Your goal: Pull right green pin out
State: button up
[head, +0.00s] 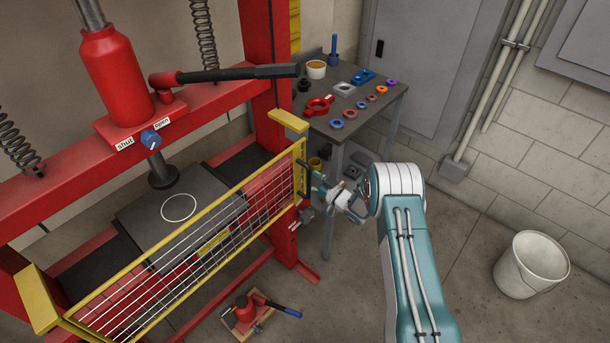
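No green pin can be made out in the head view. The red press frame (262,90) fills the left half, with a yellow mesh guard (185,243) across its front. My gripper (322,194) is just right of the guard's right end, close to a black handle (303,178). Its fingers are small and overlap the frame, so I cannot tell whether they are open or touch anything. A small grey fitting (304,215) shows at the right post, just below and left of the gripper.
A grey table (385,118) with rings, a red clamp and a cup stands behind my gripper. A white bucket (532,264) stands at right. The floor between my arm and the bucket is clear.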

jog(key=shift+x, duration=1.15)
jog(key=shift+c, duration=0.3)
grip_shut()
jog(key=v, duration=0.7)
jog(key=shift+w, duration=0.1)
jog(key=shift+o, duration=0.3)
grip_release()
jog(key=shift+d, duration=0.25)
jog(key=shift+d, duration=0.1)
